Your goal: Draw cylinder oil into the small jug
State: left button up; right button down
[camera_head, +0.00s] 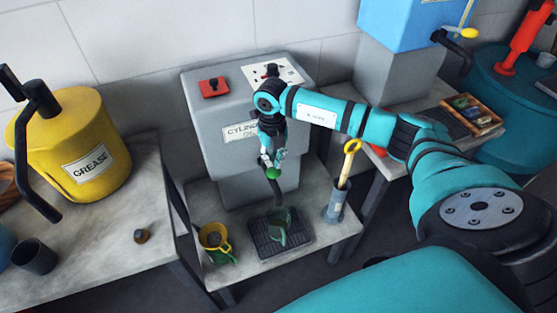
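The grey dispenser labelled for cylinder oil (205,112) stands on a pale bench at the centre. A green knob (274,174) shows on its front, low down. A small green jug (279,236) stands on a dark drip tray (301,240) below the knob. My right gripper (271,161) points down right above the green knob, at or touching it. Its fingers are too small to tell whether they are closed on it. My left gripper is out of view.
A yellow funnel (226,246) sits left of the tray, and a grey holder (334,206) with a yellow-handled tool stands to the right. A yellow grease drum (85,150) and dark cup (34,257) are on the left bench. My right arm crosses the upper right.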

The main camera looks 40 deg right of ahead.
dwell(0.6)
notch_tip(320, 180, up, 6)
jog(key=p, duration=0.4)
dwell(0.5)
